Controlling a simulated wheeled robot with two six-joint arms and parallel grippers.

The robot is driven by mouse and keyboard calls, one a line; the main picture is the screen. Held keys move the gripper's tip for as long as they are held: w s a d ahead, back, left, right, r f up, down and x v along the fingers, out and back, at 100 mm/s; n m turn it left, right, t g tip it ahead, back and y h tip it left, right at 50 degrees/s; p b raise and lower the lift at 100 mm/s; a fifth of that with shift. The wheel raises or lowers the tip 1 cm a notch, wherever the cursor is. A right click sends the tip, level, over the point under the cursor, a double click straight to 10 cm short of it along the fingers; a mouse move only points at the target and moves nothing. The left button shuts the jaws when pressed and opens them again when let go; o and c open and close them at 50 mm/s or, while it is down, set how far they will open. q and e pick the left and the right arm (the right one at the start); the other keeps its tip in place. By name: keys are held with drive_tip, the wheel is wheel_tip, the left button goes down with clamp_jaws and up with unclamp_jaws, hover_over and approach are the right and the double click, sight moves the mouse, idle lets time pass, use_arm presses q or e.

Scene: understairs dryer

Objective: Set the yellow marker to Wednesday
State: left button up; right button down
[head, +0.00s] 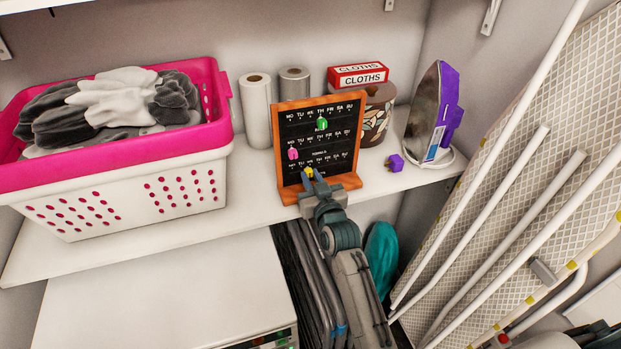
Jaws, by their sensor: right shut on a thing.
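An orange-framed black weekday board (357,140) stands upright on the shelf with three rows of day letters. A green marker (321,124) sits in the top row, near the middle. A pink marker (293,154) sits at the left of the middle row. The yellow marker (310,172) is in the bottom row, left of the middle, around the WE letters; my fingers partly hide it, so its exact day is hard to tell. My right gripper (308,180) reaches up from below and is shut on the yellow marker at the board's face. My left gripper is out of view.
A pink-and-white laundry basket (150,190) stands left of the board. Paper rolls (257,110), a CLOTHS box (358,75) on a patterned tin (378,115), and an iron (432,110) stand behind and right. An ironing board (530,150) leans at right.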

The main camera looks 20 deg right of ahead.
drive_tip(key=c, duration=1.3)
unclamp_jaws()
drive_tip(key=shift+d, duration=0.65)
drive_tip(key=shift+a, duration=0.35)
drive_tip(key=shift+s, duration=0.25)
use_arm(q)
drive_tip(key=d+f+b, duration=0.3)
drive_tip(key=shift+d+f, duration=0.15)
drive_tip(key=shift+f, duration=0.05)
use_arm(e)
drive_tip(key=s, duration=1)
drive_tip(key=shift+s, duration=0.15)
